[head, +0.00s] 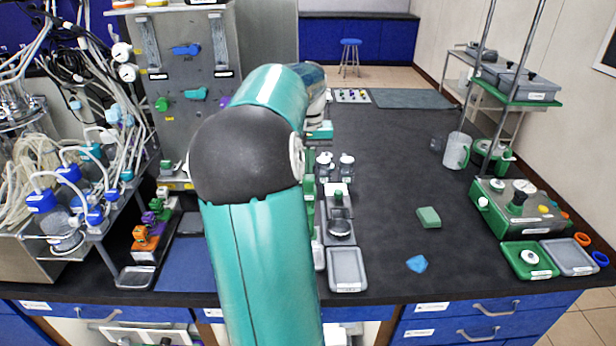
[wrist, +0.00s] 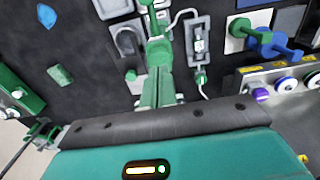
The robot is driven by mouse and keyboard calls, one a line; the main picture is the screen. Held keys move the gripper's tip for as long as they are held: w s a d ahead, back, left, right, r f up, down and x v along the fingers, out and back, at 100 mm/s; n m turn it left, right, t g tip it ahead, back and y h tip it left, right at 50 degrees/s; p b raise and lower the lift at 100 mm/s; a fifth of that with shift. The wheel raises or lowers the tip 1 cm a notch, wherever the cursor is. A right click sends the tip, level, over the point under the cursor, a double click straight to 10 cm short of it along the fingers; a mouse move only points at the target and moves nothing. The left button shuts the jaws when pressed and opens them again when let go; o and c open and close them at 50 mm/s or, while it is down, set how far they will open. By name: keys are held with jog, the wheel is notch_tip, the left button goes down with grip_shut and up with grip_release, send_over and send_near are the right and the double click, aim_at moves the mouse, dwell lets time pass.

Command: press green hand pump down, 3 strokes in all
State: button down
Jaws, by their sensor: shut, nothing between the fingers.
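The green hand pump (wrist: 158,50) stands upright in the middle of the wrist view, beside a small grey tray. In the head view only a green strip (head: 308,190) that looks like part of it shows, at the right edge of my arm. My gripper (wrist: 160,74) is shut and empty, its narrow fingers pointing at the pump's top in the wrist view. Whether the fingertips touch the pump I cannot tell. In the head view my arm hides the fingertips and most of the pump.
A grey tray (head: 347,270) and white-capped bottles (head: 346,164) stand right of my arm. A green sponge (head: 429,217) and a blue piece (head: 417,263) lie on the dark bench. A green-based device (head: 520,208) stands at the right. Tubing and a valve panel crowd the left.

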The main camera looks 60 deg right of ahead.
jog(key=shift+f, duration=0.15)
jog(key=shift+f, duration=1.65)
jog(key=shift+r, duration=1.8)
jog(key=shift+f, duration=0.1)
jog(key=shift+f, duration=1.7)
jog(key=shift+r, duration=1.85)
